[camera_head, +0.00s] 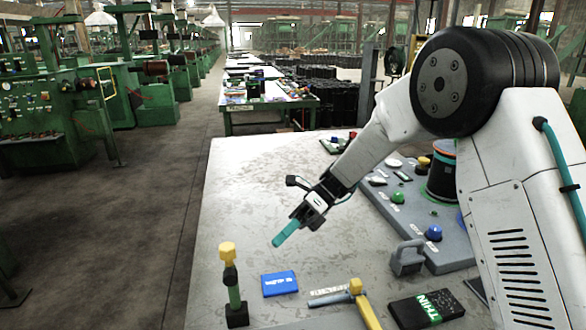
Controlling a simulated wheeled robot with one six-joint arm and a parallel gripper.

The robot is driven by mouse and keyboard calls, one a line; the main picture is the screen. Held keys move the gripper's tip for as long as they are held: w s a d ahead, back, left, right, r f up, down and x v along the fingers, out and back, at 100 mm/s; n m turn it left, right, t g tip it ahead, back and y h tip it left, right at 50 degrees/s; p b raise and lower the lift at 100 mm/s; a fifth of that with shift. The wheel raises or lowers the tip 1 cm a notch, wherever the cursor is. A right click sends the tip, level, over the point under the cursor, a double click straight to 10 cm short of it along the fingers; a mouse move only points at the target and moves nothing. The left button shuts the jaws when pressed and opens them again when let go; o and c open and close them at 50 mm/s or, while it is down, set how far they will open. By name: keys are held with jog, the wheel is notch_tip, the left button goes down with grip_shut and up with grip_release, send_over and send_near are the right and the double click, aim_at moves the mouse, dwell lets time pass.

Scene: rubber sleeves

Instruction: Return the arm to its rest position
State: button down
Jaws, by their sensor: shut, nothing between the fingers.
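My white arm (375,140) reaches from the right over the grey table (240,180). My gripper (286,233) has teal fingers and is shut with nothing held. It points down and left above the middle of the table, apart from the objects there. Below and left of it in the picture, a yellow-topped tool (228,252) stands upright in a black base with a green sleeve around its lower shaft. The arm's upper part hides some of the table's right side.
A blue box (279,283), a yellow-headed tool (356,287), a grey handled block (407,258) and a black and green box (426,309) lie near the front. A grey board (440,255) with coloured knobs lies at right.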

jog(key=s+d+r+n+t+h, duration=0.3)
jog(key=s+d+n, duration=0.3)
jog(key=s+d, duration=0.2)
jog(key=s+d+r+n+t+h, duration=0.3)
jog(key=s+d+n, duration=0.3)
jog(key=s+d, duration=0.3)
jog(key=s+d+r+n+t+h, duration=0.3)
jog(key=s+d+n, duration=0.4)
jog(key=d, duration=0.6)
jog(key=shift+s+r+t+h, duration=0.4)
jog(key=shift+s+r+t, duration=0.3)
jog(key=shift+s+t, duration=0.5)
jog(key=shift+w, duration=0.1)
